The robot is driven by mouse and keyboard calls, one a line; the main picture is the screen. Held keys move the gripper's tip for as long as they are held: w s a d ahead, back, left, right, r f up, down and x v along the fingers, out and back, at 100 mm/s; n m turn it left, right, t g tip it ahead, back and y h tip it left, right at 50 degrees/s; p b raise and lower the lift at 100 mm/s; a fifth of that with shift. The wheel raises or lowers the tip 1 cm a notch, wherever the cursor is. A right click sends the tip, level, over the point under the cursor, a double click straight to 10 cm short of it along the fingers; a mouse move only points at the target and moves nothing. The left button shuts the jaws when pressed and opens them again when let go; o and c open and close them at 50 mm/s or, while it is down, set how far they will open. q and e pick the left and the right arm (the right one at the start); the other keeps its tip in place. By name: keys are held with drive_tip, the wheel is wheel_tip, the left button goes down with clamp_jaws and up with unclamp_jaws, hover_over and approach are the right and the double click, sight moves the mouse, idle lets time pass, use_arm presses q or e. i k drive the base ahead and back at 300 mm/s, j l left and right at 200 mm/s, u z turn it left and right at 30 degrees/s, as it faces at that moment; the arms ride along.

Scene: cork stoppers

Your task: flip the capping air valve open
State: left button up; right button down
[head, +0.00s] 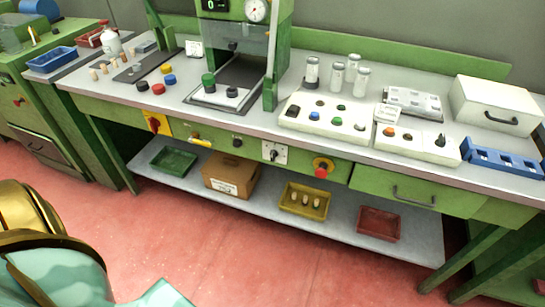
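Several controls sit on the green front rail of the bench. A small valve with a yellow lever (199,141) is at the left part of the rail; its lever lies roughly along the rail. It looks like the air valve, but I see no readable label. Beside it are a red and yellow switch (154,123), a small dark knob (237,142), a white plate with a black handle (273,154) and a red button on yellow (321,168). Neither of my grippers shows in the head view.
The bench top (190,104) carries a green press frame (273,60) with a gauge, coloured caps, glass jars (336,78) and white control boxes (325,115). Below, a shelf (240,201) holds trays and a cardboard box (231,175). The red floor (240,255) in front is clear.

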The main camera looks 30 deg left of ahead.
sight(192, 139)
drive_tip(key=u, duration=1.65)
